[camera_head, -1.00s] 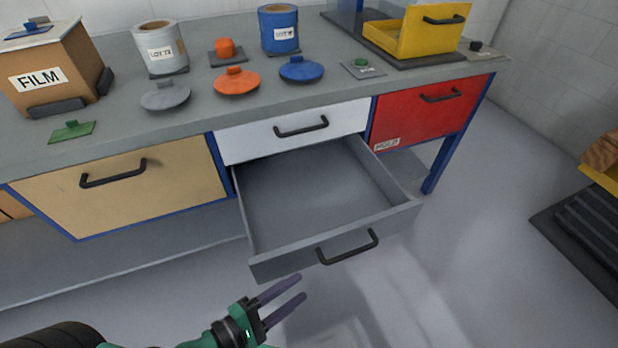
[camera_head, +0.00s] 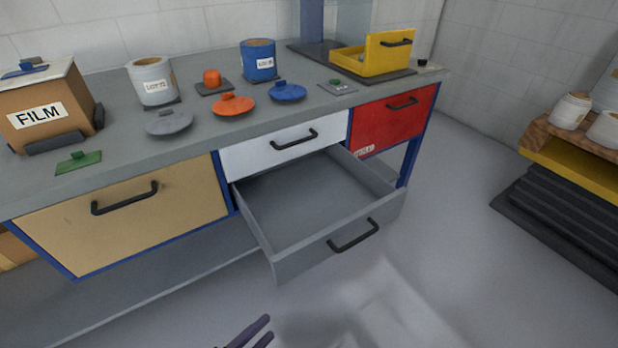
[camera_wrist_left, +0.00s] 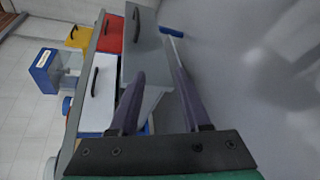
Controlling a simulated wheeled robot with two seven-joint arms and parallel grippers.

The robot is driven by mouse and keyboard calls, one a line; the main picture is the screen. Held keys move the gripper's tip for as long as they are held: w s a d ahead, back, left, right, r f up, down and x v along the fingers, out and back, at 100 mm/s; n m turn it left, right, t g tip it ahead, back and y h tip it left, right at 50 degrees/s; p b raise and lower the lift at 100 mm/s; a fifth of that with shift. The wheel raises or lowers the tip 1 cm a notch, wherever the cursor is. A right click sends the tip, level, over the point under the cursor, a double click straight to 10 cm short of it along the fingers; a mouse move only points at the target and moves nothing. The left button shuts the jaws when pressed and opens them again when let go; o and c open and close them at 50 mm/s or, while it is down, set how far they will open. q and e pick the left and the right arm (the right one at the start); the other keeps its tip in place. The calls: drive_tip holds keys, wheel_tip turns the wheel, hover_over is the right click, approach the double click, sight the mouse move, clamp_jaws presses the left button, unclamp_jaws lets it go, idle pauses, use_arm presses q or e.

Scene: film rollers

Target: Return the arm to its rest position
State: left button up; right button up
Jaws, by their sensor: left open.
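My left gripper (camera_head: 252,335) shows at the bottom edge of the head view, with only its purple fingers in sight. It is open and empty, apart from the bench and in front of the pulled-out grey drawer (camera_head: 325,250). The left wrist view shows its two fingers (camera_wrist_left: 158,85) spread with nothing held. There the drawer (camera_wrist_left: 146,50) lies beyond the fingers, with its dark handle at the top. The drawer is open and looks empty inside. My right gripper is not in view.
The grey bench (camera_head: 200,128) carries a FILM box (camera_head: 50,100), a white pot (camera_head: 152,82), a blue pot (camera_head: 258,60), several lids and a yellow bin (camera_head: 372,55). A stand (camera_head: 590,165) with white pots is at the right. The floor in front is clear.

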use_arm(q)
drive_tip(key=s+a+f+m+g+y, duration=0.1)
drive_tip(key=a+f+m+g+y, duration=0.45)
drive_tip(key=f, duration=0.85)
drive_tip(key=s+a+f+m+g+y, duration=0.2)
drive_tip(key=a+f+m, duration=0.65)
drive_tip(key=f, duration=0.65)
drive_tip(key=s+f+m+g+y, duration=0.2)
drive_tip(key=s+f+g, duration=0.1)
drive_tip(key=s+f, duration=0.15)
drive_tip(key=s+a+r+p, duration=0.1)
drive_tip(key=s+r+p, duration=0.8)
drive_tip(key=p, duration=1)
wheel_tip(320, 180, up, 4)
drive_tip(key=shift+s+a+r+m, duration=0.15)
drive_tip(key=shift+s+a+m, duration=0.15)
drive_tip(key=shift+a+m, duration=0.1)
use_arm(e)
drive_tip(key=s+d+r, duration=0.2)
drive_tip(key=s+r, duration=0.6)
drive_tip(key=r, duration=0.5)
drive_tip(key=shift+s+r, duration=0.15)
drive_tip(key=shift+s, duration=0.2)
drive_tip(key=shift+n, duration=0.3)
